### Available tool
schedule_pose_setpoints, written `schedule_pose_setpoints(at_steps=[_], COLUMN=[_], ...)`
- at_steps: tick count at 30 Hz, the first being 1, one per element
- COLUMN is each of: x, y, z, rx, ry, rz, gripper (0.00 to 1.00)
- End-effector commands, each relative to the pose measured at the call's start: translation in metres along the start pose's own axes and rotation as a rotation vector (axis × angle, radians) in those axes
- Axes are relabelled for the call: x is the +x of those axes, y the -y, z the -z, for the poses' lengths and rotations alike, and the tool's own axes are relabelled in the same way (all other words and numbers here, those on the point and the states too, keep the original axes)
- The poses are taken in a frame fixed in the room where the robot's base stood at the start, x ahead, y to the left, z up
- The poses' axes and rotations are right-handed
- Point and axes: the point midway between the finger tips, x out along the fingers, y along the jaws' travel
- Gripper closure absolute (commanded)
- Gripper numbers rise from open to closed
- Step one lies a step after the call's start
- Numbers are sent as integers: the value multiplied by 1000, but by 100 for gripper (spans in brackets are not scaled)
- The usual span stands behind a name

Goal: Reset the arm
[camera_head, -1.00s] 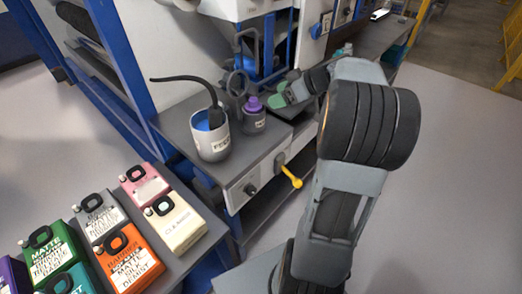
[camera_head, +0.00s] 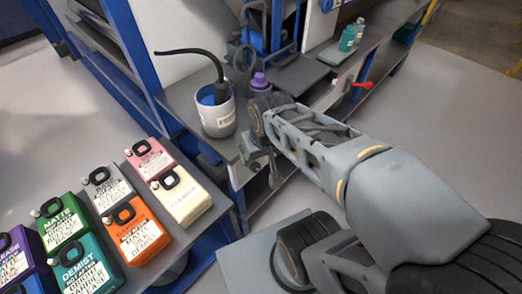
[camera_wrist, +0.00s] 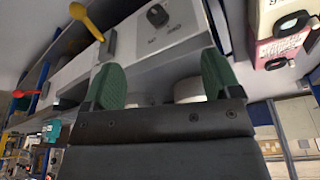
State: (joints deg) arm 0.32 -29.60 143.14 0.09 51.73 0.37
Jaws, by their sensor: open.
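My gripper (camera_wrist: 160,85) shows in the wrist view with its two green pads spread apart and nothing between them. In the head view my arm reaches from the lower right toward the bench, and its end hangs in front of the bench's front edge, where my own links partly hide it. A grey bench front with a black knob and a yellow lever (camera_wrist: 87,20) lies beyond the pads in the wrist view.
A cup (camera_head: 216,110) with a black hose and a purple-capped bottle (camera_head: 259,83) stand on the bench. Several labelled jugs, including an orange one (camera_head: 134,228) and a cream one (camera_head: 182,198), stand at the left. Open floor lies at the right.

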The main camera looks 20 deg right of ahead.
Motion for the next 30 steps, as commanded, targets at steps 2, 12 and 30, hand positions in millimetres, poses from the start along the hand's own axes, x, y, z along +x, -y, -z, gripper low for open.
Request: schedule_pose_setpoints(at_steps=[2,12,30], x=[0,-28,-126], y=[0,0,5], z=[0,10,29], rx=[0,-18,-21], ry=[1,-11,-59], rz=[1,-1,8], gripper=[17,17,17])
